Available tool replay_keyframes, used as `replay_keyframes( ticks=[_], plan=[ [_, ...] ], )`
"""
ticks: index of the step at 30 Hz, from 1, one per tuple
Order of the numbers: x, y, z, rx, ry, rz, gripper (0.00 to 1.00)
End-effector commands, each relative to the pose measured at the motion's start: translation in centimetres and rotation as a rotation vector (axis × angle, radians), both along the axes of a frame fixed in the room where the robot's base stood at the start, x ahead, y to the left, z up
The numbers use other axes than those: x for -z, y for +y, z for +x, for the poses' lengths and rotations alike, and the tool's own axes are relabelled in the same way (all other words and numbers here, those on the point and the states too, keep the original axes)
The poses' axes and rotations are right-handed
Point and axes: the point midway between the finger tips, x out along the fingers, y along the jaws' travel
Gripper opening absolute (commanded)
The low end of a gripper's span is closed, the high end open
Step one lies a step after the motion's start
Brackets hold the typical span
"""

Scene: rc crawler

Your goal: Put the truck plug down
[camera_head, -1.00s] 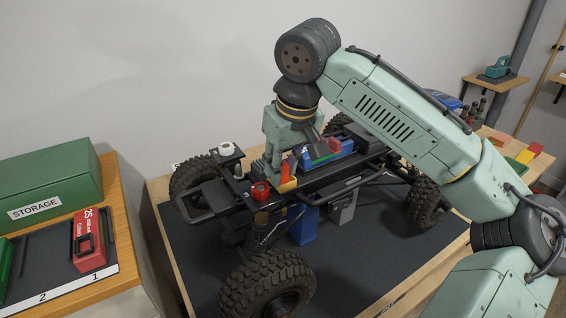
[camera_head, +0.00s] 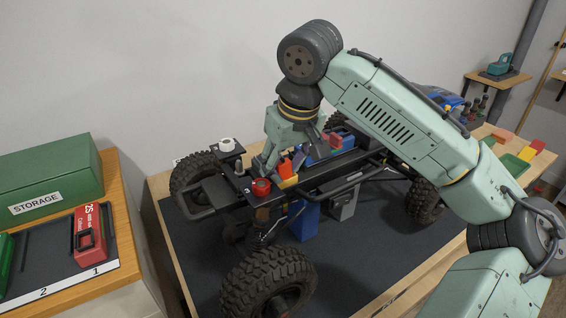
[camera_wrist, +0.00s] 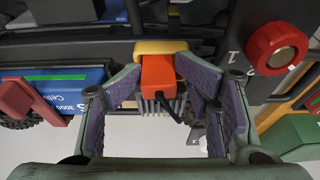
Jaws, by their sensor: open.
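The orange-red truck plug (camera_head: 286,167) stands at the yellow connector (camera_head: 289,182) on the truck's chassis. In the wrist view the plug (camera_wrist: 158,76) lies between my fingers, its end against the yellow connector (camera_wrist: 161,47), with a dark cable running from it. How deep it sits in the connector I cannot tell. My gripper (camera_head: 284,158) is open around the plug; in the wrist view gaps show between the plug and both purple-padded fingers.
A blue battery (camera_head: 318,150) with a red connector lies on the chassis beside my gripper. A red round knob (camera_head: 261,187) is close on the other side. Black chassis rails and big tyres (camera_head: 268,281) surround the spot. A storage shelf (camera_head: 128,245) stands at the left.

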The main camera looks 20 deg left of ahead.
Motion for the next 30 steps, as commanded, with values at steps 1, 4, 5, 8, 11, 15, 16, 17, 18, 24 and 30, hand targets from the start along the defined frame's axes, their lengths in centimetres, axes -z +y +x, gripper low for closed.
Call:
replay_keyframes(
  ticks=[1, 4, 5, 8, 11, 15, 16, 17, 18, 24, 30],
  plan=[
    [0.6, -0.1, -0.2, -0.006, 0.011, -0.012, 0.44],
    [0.6, -0.1, -0.3, -0.007, 0.011, -0.012, 0.44],
    [0.6, 0.0, -0.3, -0.007, 0.011, -0.012, 0.44],
    [0.5, 0.0, -0.3, -0.008, 0.011, -0.011, 0.44],
    [0.2, 0.0, -0.3, -0.008, 0.011, -0.011, 0.44],
    [-1.3, 0.0, -0.3, -0.007, 0.007, -0.007, 0.44],
    [-1.7, -0.1, -0.4, -0.006, 0.008, -0.006, 0.44],
    [-2.3, -0.2, -0.4, -0.006, 0.006, -0.004, 0.44],
    [-3.1, -0.4, -0.6, -0.006, 0.005, -0.004, 0.44],
    [-7.7, -1.3, -1.3, -0.005, 0.002, -0.002, 0.44],
    [-11.3, -2.2, -1.8, 0.0, 0.001, -0.005, 0.44]
  ],
)
